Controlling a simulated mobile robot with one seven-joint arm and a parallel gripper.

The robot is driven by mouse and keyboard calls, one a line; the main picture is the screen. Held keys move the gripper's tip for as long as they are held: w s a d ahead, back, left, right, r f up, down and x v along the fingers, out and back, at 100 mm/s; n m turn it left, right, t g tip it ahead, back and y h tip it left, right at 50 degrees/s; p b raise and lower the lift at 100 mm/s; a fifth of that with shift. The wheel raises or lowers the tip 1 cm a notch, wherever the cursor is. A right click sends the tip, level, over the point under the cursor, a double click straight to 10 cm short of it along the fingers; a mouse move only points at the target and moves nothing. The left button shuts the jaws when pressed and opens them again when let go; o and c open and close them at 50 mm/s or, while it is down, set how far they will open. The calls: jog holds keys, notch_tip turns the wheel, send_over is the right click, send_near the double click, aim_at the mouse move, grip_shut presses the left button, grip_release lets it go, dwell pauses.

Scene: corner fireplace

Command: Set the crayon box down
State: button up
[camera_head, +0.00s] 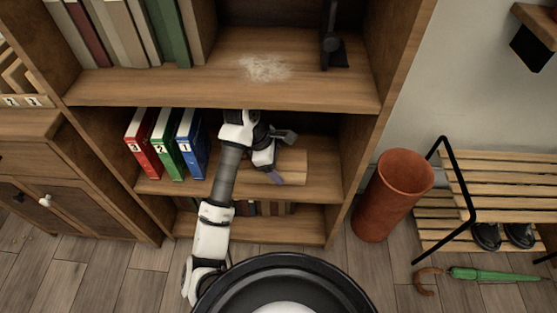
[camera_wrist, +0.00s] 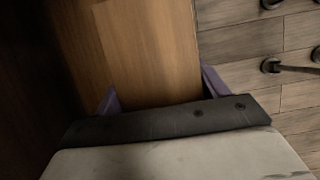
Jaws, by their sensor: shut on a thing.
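The crayon box (camera_head: 294,166) shows as a plain light-brown wooden block at the middle shelf (camera_head: 322,182), right of the binders. My gripper (camera_head: 268,176) reaches into this shelf opening and is shut on the box. In the wrist view the box (camera_wrist: 150,50) fills the space between the purple fingertips (camera_wrist: 160,92). Part of the box is hidden behind my gripper in the head view. I cannot tell whether its underside touches the shelf board.
Red, green and blue binders (camera_head: 167,145) stand left of my arm. The upper shelf (camera_head: 200,88) is close above it. A terracotta bin (camera_head: 390,195), shoe rack (camera_head: 500,205) and green umbrella (camera_head: 490,274) are at right.

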jog(key=w, duration=0.5)
jog(key=shift+w+f+p, duration=0.2)
jog(key=shift+f+p, duration=0.1)
jog(key=shift+f, duration=2.75)
jog(key=shift+w+f, duration=0.2)
jog(key=shift+f, duration=0.45)
jog(key=o, duration=1)
jog(key=shift+o, duration=0.2)
jog(key=shift+r, duration=0.15)
jog(key=v, duration=0.7)
jog(key=shift+r, duration=0.3)
jog(key=shift+a, duration=0.15)
